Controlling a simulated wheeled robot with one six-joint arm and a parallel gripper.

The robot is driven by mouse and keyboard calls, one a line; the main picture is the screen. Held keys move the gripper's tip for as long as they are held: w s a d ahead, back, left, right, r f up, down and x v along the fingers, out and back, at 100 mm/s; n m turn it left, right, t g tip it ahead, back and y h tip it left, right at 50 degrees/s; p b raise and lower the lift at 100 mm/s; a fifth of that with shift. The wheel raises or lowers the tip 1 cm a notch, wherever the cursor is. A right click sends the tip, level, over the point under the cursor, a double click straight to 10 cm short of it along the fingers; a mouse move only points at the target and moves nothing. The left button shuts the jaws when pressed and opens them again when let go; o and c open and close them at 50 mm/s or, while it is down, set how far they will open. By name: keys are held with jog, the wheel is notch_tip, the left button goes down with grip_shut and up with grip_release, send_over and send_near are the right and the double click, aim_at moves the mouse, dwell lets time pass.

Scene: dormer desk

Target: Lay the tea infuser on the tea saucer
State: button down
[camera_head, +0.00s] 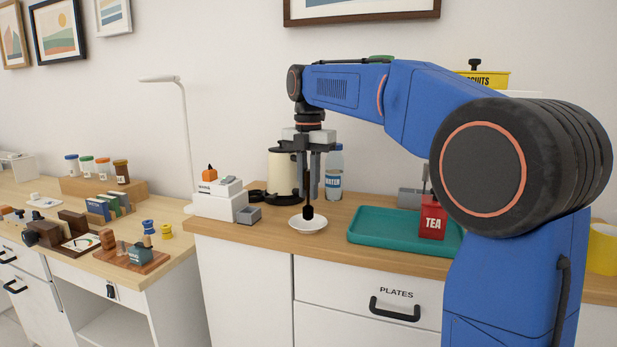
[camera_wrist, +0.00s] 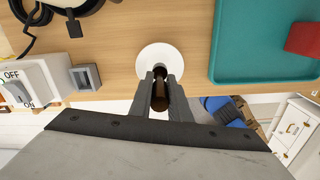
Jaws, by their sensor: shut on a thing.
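The tea infuser (camera_head: 308,211) is a dark, slim thing hanging upright from my gripper (camera_head: 308,160). My gripper is shut on it and points straight down. The white tea saucer (camera_head: 297,224) lies on the wooden counter, directly below and around the infuser's lower end in the head view. I cannot tell whether the infuser touches it. In the wrist view the saucer (camera_wrist: 160,60) shows just beyond the fingertips (camera_wrist: 160,82), and the infuser (camera_wrist: 159,97) is between the fingers, partly hidden by them.
A teal tray (camera_head: 385,227) with a red TEA box (camera_head: 432,219) is to the right. A cream kettle (camera_head: 282,172) and a water bottle (camera_head: 333,172) stand behind. A white switch box (camera_head: 220,203) and a small grey block (camera_head: 249,215) are left. The counter's front edge is close.

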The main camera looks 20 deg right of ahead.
jog(key=shift+f, duration=0.75)
jog(key=c, duration=1.6)
grip_release()
